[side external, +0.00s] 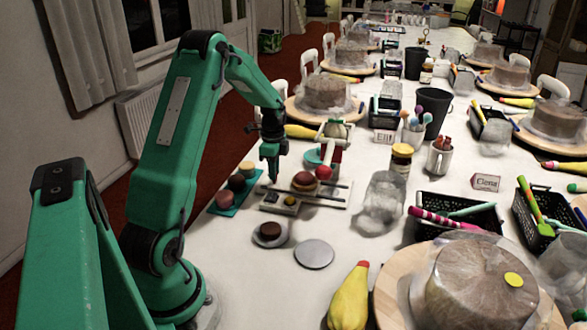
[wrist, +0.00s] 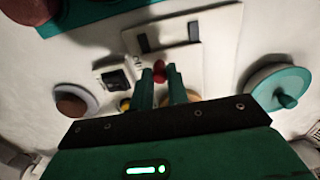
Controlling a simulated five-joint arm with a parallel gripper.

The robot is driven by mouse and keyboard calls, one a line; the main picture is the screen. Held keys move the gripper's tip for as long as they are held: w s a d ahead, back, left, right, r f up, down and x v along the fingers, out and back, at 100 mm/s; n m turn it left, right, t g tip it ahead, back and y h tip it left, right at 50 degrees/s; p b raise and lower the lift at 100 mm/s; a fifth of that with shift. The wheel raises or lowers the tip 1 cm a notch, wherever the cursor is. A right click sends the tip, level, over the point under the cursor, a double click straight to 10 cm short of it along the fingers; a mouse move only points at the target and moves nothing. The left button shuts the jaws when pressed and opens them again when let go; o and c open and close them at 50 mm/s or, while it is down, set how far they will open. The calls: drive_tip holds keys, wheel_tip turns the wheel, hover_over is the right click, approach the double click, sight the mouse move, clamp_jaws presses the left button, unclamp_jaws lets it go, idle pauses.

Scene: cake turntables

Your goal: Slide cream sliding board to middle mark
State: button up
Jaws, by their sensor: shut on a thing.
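The cream sliding board (wrist: 170,52) lies between dark slots on a pale base panel (wrist: 222,55) in the wrist view. The panel with its dark rails also shows in the side view (side external: 338,196), below and right of my gripper. My gripper (side external: 272,180) points down at the panel's left part. In the wrist view its green fingers (wrist: 164,86) are shut on a small red knob (wrist: 158,70). The fingers hide the knob's lower part and some of the board. I cannot make out the middle mark.
A small box with a dark square (side external: 280,203) stands in front of the panel. A brown-topped round piece (side external: 305,181) is at the panel. A teal tray (side external: 228,203) lies left, a grey disc (side external: 314,254) nearer, and a glass (side external: 381,200) right. Cakes and baskets crowd the right side.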

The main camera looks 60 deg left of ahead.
sight(302, 178)
drive_tip(key=shift+w+d+r, duration=0.1)
drive_tip(key=shift+w+d, duration=2.95)
drive_tip(key=shift+w, duration=0.1)
drive_tip(key=o, duration=0.8)
drive_tip(key=shift+s, duration=0.1)
